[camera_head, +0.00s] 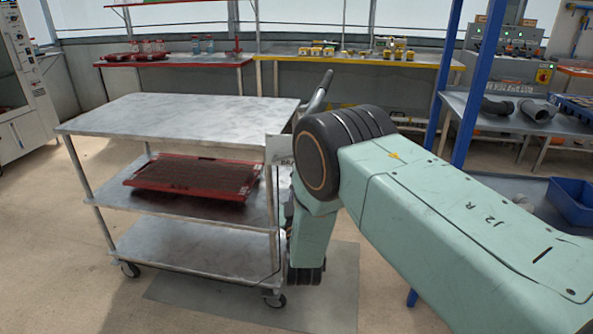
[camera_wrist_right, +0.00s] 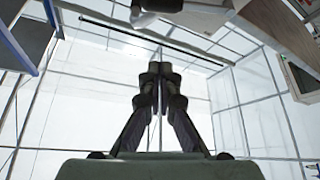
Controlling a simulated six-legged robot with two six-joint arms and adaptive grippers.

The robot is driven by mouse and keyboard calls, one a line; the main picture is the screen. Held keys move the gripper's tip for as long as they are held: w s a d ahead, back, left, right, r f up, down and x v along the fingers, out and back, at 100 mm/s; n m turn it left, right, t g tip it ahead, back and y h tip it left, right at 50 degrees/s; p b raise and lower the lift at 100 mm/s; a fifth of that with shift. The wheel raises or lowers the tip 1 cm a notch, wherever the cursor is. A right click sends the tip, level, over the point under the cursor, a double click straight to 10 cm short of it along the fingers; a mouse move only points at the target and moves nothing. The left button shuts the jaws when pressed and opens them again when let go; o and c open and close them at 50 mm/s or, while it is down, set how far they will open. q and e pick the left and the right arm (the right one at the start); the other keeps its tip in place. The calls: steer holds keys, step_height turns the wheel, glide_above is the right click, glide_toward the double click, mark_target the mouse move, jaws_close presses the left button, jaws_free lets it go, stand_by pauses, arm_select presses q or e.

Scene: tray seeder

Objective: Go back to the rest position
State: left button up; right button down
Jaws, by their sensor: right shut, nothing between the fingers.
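My right arm comes in from the right in the head view and bends down at a dark joint beside the metal cart (camera_head: 180,112). My right gripper shows in the right wrist view (camera_wrist_right: 160,82), with its two fingers drawn together and nothing between them. Behind it are pale glazed walls and roof framing. In the head view the right fingers cannot be made out behind the arm links. My left gripper is in neither view.
A red tray (camera_head: 194,178) lies on the cart's middle shelf; the top is bare. A blue post (camera_head: 480,80) and a bench with dark pipe pieces (camera_head: 536,109) stand right. A blue bin (camera_head: 572,203) sits at the right edge. Open floor (camera_head: 50,240) lies left.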

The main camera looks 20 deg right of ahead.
steer(key=shift+a, duration=0.1)
step_height(320, 180, down, 12)
steer(key=s+a+g+y, duration=0.1)
steer(key=s+g+y, duration=0.1)
steer(key=g+y, duration=0.25)
steer(key=s+a+f+g+y, duration=0.1)
steer(key=s+f+g+y, duration=0.1)
steer(key=s+f+g, duration=0.75)
steer(key=s+a+f+g+y+p, duration=0.1)
steer(key=s+f+g, duration=0.1)
steer(key=s, duration=1.5)
steer(key=s+a+f+m+g+y+p, duration=0.1)
steer(key=s+g, duration=0.4)
steer(key=s, duration=1.3)
steer(key=shift+f+g, duration=0.3)
steer(key=shift+f, duration=0.25)
